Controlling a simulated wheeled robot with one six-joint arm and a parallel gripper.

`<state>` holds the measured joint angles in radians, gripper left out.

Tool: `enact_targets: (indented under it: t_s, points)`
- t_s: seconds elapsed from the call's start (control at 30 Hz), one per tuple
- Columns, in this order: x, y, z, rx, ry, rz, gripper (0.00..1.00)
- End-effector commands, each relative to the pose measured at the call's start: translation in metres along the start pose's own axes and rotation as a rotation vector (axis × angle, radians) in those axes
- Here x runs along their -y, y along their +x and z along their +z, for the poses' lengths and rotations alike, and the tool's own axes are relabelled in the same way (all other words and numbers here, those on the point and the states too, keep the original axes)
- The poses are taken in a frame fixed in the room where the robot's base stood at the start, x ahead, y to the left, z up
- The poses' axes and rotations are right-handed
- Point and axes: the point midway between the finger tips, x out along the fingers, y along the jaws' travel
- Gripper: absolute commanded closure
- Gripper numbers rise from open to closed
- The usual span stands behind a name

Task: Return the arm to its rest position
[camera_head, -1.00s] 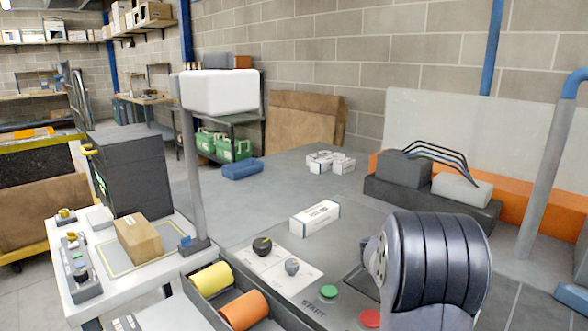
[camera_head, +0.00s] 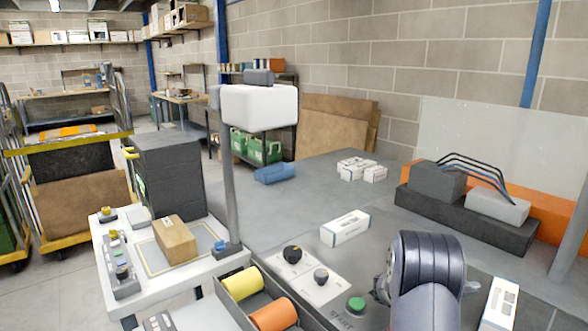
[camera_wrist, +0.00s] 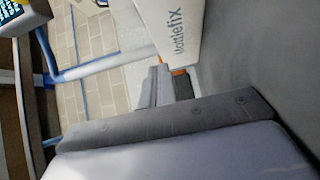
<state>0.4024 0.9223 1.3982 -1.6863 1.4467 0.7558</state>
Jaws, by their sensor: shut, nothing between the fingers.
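My arm (camera_head: 428,275) rises at the lower right of the head view, a dark ribbed link over the grey worktop. It hides my gripper there. In the wrist view my gripper (camera_wrist: 168,80) shows as short grey fingers above a wide grey body with screws. The fingers are together, with nothing seen between them. A white box with blue lettering (camera_wrist: 172,30) fills the top middle of the wrist view, close to the fingers in the picture; I cannot tell the true distance.
The worktop holds a white carton (camera_head: 345,228), a knob panel (camera_head: 300,270), a green button (camera_head: 356,305) and another white box (camera_head: 499,305) right of my arm. An open bin (camera_head: 262,300) with yellow and orange rolls stands in front. A white-headed post (camera_head: 232,180) rises at the left.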

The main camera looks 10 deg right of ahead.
Motion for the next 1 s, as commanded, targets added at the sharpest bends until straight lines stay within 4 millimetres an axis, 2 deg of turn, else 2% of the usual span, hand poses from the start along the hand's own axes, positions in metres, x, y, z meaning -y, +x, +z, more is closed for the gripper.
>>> enact_targets:
  t_s: [0.07, 0.17, 0.33, 0.77, 1.0]
  points:
    - [0.002, -0.003, -0.010, -0.001, 0.002, 0.001, 1.00]
    - [-0.012, -0.003, -0.013, 0.000, 0.005, 0.001, 1.00]
    - [-0.023, -0.003, -0.012, 0.000, 0.002, 0.001, 1.00]
    - [-0.027, -0.004, -0.011, 0.000, 0.002, -0.001, 1.00]
    - [-0.042, -0.009, -0.003, -0.004, 0.008, -0.031, 1.00]
